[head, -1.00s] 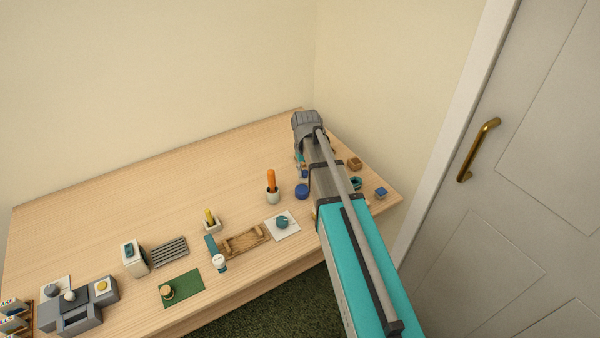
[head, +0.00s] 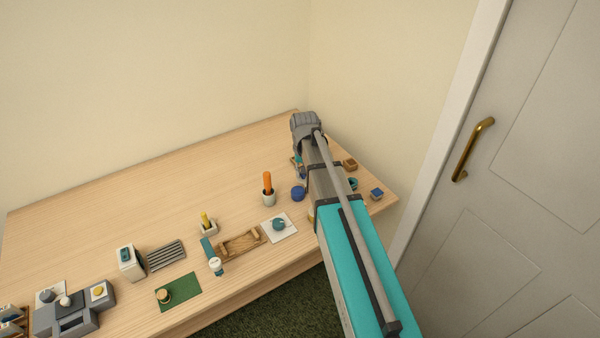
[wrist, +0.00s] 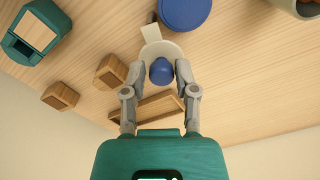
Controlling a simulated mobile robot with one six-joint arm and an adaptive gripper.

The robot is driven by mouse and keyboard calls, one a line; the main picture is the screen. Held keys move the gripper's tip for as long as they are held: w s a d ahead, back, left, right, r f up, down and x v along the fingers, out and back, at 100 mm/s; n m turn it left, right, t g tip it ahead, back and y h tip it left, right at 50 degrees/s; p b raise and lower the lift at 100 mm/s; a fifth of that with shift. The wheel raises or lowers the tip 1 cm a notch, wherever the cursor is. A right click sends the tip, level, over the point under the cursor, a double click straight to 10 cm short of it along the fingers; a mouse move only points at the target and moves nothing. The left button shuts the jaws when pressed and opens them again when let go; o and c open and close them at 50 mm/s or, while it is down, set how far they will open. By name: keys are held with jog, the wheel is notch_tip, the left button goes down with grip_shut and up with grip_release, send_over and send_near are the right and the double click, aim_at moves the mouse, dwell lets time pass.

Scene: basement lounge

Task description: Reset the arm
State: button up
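My arm reaches over the far right part of the wooden table, its wrist near the back corner. My gripper (wrist: 160,68) is hidden behind the arm in the head view. In the wrist view its two grey fingers stand apart, pointing toward the tabletop. A small cream round piece with a blue knob (wrist: 161,71) shows between the fingertips. No finger clearly presses on it, and its exact height relative to them is hard to judge.
The table (head: 130,200) carries a blue round container (head: 298,194), an orange-handled item in a cup (head: 267,187), a wooden tray (head: 242,244), a green mat (head: 180,291) and wooden blocks (wrist: 110,72). A wall stands behind; a door (head: 500,170) is at right. The table's back left is clear.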

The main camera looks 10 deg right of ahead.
jog(key=shift+o, duration=1.4)
jog(key=shift+w, duration=0.1)
jog(key=s+a+r+n+p, duration=0.1)
jog(key=s+r+p, duration=0.4)
jog(key=s, duration=0.3)
jog(key=s+a+r+n+p, duration=0.1)
jog(key=s+a+r+p, duration=0.1)
jog(key=s+r+p, duration=0.3)
jog(key=s, duration=0.3)
jog(key=shift+s+a, duration=0.2)
jog(key=shift+s, duration=0.2)
